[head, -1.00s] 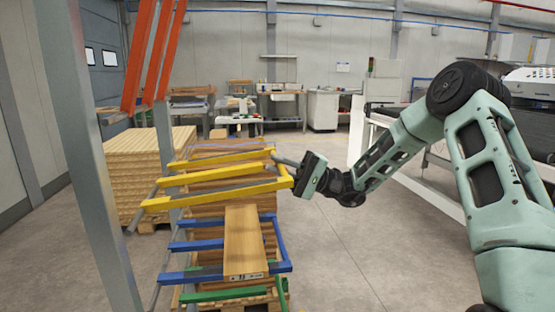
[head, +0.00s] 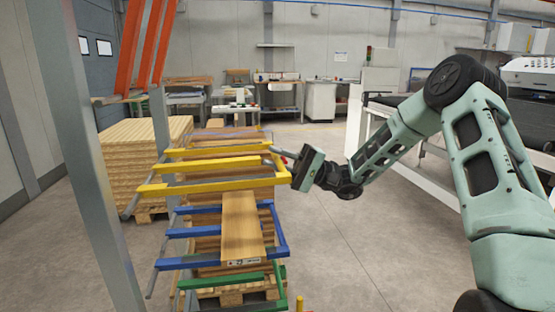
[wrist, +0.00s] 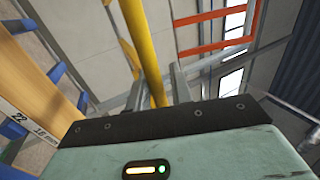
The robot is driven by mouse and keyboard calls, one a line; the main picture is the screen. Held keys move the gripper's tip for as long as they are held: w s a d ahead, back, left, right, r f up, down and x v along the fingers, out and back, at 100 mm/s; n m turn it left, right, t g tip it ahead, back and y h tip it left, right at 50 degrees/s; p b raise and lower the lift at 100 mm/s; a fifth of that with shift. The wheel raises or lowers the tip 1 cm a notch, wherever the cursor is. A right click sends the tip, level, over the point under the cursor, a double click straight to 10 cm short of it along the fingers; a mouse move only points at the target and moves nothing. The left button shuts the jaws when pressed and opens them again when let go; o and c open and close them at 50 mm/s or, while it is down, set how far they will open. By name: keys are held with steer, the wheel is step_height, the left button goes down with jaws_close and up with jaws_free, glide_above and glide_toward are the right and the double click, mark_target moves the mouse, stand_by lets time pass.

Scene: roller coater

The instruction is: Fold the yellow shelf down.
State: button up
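The yellow shelf (head: 215,189) sticks out from the rack in the head view, close to level, above the blue shelf (head: 217,259). Its outer end bar is beside my gripper (head: 284,159). In the wrist view a yellow bar (wrist: 143,45) of the shelf runs down between the two grey fingers of my gripper (wrist: 158,92). The fingers stand apart on either side of the bar. A small gap seems to show, and firm contact on the bar is not visible. The fingertips are partly hidden by the dark gripper edge.
Orange shelves (head: 138,45) stand folded up beside the grey rack post (head: 95,160). A wooden board (head: 240,225) lies on the blue shelf, above a green shelf (head: 228,282). Stacked wood (head: 145,160) stands behind the rack. The floor (head: 370,240) right of the rack is clear.

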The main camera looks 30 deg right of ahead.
steer(key=b+v, duration=0.1)
steer(key=v, duration=1.6)
steer(key=shift+d, duration=0.2)
steer(key=shift+f, duration=0.15)
